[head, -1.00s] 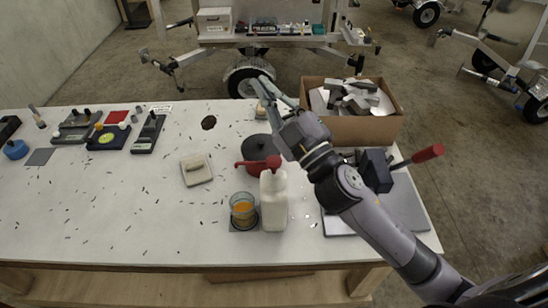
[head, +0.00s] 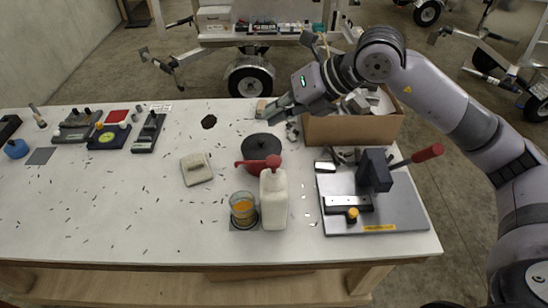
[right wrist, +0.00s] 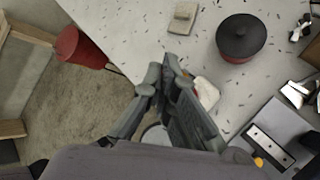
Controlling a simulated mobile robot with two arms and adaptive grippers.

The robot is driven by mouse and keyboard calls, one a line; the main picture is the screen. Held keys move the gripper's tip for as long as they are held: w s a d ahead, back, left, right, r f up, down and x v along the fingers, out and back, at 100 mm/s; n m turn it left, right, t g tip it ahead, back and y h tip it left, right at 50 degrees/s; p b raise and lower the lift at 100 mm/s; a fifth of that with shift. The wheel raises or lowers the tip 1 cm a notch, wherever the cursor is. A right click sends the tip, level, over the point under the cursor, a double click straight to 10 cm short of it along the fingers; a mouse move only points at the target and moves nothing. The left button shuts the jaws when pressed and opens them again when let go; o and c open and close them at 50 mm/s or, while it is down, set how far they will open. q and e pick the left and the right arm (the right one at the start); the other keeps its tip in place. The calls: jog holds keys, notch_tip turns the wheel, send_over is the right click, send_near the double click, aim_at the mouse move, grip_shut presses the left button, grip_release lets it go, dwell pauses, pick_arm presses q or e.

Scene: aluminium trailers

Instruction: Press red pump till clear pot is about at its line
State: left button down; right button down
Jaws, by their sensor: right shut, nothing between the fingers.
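A white bottle (head: 274,203) with a red pump head (head: 258,164) stands upright near the front of the table, its spout pointing left. The clear pot (head: 242,206) stands beside it on the left, on a dark square, with orange liquid in its lower part. Its line is too small to make out. My right gripper (head: 270,109) is shut and empty, up and behind the pump in the head view, apart from it. In the right wrist view, my right gripper's fingers (right wrist: 165,72) partly cover the white bottle (right wrist: 207,92). My left gripper is not in view.
A black-lidded pot (head: 261,150) stands behind the pump. A beige block (head: 196,169) lies to the left. A cardboard box (head: 350,130) of parts and a grey plate fixture with a red handle (head: 428,153) are on the right. The left front of the table is mostly clear.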

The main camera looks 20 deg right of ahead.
jog(key=shift+d, duration=0.25)
jog(key=shift+f, duration=0.15)
jog(key=b, duration=0.5)
send_over(276, 157)
notch_tip(276, 157, down, 8)
jog(key=shift+f+b, duration=0.3)
jog(key=shift+b, duration=0.1)
dwell(1.0)
jog(key=shift+f+b, duration=0.35)
jog(key=shift+b, duration=0.2)
